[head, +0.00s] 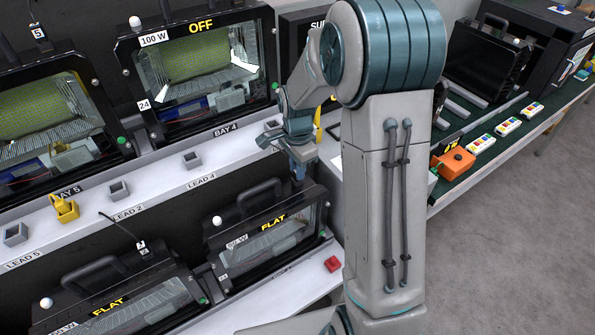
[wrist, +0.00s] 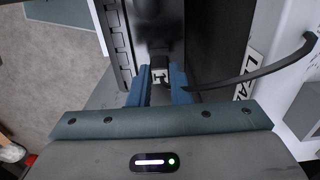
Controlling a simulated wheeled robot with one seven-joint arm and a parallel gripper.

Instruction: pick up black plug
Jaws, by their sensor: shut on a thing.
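My gripper (head: 300,160) is above the lower shelf, just in front of the upper shelf's edge, near the right-hand floodlight marked FLAT. In the wrist view my gripper (wrist: 160,82) has its two blue fingers closed on a small black plug (wrist: 159,63). A white tag with a dark mark sits on the plug, and a black cable runs from it to the right. In the head view the plug is mostly hidden by the fingers and cannot be made out clearly.
A floodlight marked OFF (head: 200,55) stands above bay 4. Grey holders (head: 119,190) line the white shelf; a yellow plug (head: 65,208) stands by one. An orange box (head: 455,163) is on the right bench.

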